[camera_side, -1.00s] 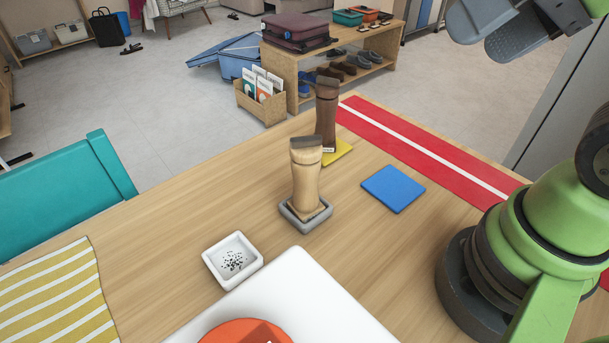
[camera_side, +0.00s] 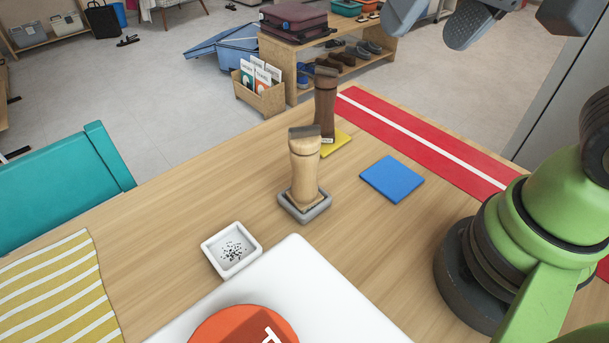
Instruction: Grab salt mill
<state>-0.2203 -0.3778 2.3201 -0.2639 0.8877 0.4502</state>
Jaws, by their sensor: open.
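A light wooden mill (camera_side: 305,172) with a grey top stands upright in a small grey tray (camera_side: 318,212). A dark wooden mill (camera_side: 325,105) stands behind it, at the edge of a yellow square (camera_side: 334,141), with a small white label near its base. I cannot tell from the picture which one holds salt. My gripper (camera_side: 437,24) is at the top right edge, high above the table and apart from both mills. Its two grey fingers are spread, with nothing between them. The upper part of my gripper is cut off by the frame.
A white dish (camera_side: 232,250) with black specks lies left of the light mill. A white board (camera_side: 310,290) with an orange round thing (camera_side: 243,327) is in front. A blue square (camera_side: 392,180) and a red runner (camera_side: 420,138) lie right. A teal chair (camera_side: 60,190) is left.

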